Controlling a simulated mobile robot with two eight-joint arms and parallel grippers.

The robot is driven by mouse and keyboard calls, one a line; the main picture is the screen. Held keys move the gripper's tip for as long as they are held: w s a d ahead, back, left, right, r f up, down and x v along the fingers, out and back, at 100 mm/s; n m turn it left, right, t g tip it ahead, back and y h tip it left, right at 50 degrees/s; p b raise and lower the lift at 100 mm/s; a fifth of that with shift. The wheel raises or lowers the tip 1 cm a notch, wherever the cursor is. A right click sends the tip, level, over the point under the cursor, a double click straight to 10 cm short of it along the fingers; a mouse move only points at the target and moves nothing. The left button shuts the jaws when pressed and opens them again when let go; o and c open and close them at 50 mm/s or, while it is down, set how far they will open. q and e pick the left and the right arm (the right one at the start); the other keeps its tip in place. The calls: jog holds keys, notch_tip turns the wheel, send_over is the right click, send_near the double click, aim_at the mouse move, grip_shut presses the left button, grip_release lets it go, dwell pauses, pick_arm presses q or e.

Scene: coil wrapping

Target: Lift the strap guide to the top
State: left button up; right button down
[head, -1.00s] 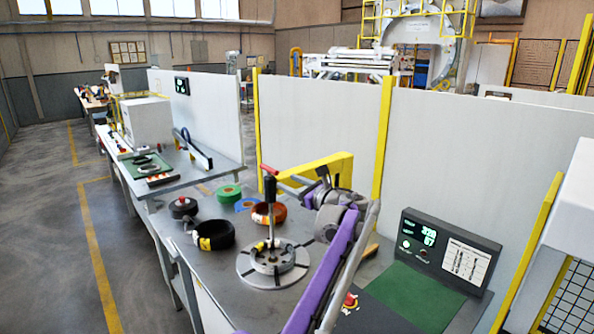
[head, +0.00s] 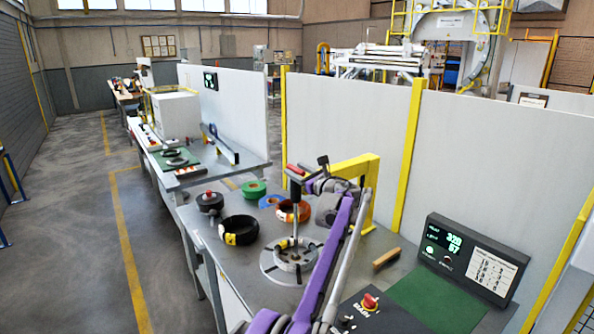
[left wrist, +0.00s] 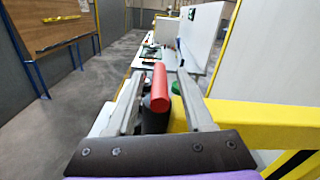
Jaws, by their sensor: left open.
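The strap guide is most likely the dark upright post (head: 296,212) with a red handle (head: 294,169) on top, standing on the round slotted plate (head: 268,270). In the left wrist view the red handle (left wrist: 160,88) lies between the two fingers, with a dark part below it. My left gripper (head: 303,178) is at the top of the post, coming in from its right. In the left wrist view the left gripper (left wrist: 160,78) is open, one finger on each side of the handle. Whether a finger touches it cannot be told. My right gripper is not in view.
A yellow bracket (head: 362,168) stands just behind the post. A black coil (head: 239,230), an orange coil (head: 291,211) and a green roll (head: 254,187) lie left of and behind it. A display console (head: 471,258) and a red button (head: 369,301) are at the right.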

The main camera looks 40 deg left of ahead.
pick_arm(q)
jog(key=shift+c, duration=0.2)
grip_shut()
dwell(1.2)
